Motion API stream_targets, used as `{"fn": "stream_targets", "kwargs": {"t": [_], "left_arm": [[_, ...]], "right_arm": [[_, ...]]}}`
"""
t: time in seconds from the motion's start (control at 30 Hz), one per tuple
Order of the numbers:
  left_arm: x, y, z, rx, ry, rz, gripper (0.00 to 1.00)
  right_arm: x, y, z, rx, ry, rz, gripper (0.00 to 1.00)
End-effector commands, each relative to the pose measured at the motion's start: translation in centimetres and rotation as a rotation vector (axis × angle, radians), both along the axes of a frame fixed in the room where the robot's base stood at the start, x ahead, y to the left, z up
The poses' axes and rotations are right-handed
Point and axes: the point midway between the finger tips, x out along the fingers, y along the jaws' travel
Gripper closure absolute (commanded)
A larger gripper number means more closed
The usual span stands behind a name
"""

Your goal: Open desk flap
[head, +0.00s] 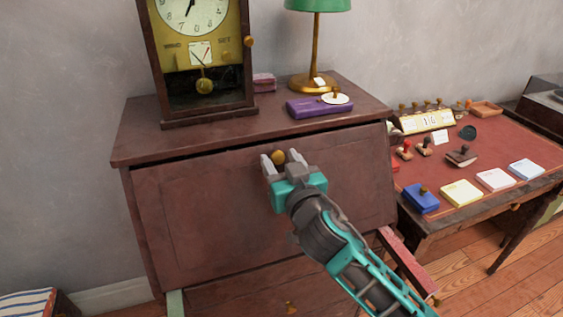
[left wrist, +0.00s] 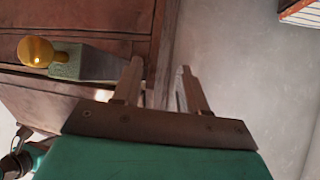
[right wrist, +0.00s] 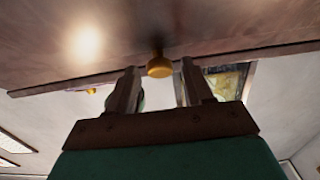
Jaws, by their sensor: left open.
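The desk flap (head: 215,215) is a dark reddish-brown slanted panel, up against the desk, with a dark line along its top edge. Its brass knob (head: 278,157) sits near the top middle. My right gripper (head: 281,160) is open at the knob, with one finger on each side. In the right wrist view the knob (right wrist: 159,66) shows between and just beyond the fingertips (right wrist: 160,70). My left gripper (left wrist: 157,82) is open and empty, beside a green support bar (left wrist: 85,62) with a brass knob (left wrist: 36,51); it is outside the head view.
A green support bar (head: 175,303) and a red one (head: 408,265) stick out below the flap. A clock (head: 158,60), a lamp (head: 313,50) and a purple box (head: 318,108) stand on the desk top. A side table (head: 475,160) with stamps and pads is close on the right.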

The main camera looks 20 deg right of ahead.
Motion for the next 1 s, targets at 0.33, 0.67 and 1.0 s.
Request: {"fn": "stream_targets", "kwargs": {"t": [0.33, 0.67, 1.0], "left_arm": [[-0.04, -0.12, -0.01, -0.001, 0.001, -0.002, 0.57], [-0.05, -0.14, -0.01, -0.001, 0.001, -0.002, 0.57], [-0.03, -0.15, -0.39, -0.002, 0.004, -0.002, 0.57]], "right_arm": [[-0.03, -0.01, 0.00, 0.000, 0.000, 0.000, 0.83], [-0.03, -0.02, -0.01, 0.000, 0.000, -0.001, 1.00], [-0.05, -0.33, -0.12, 0.000, -0.008, -0.001, 1.00]]}}
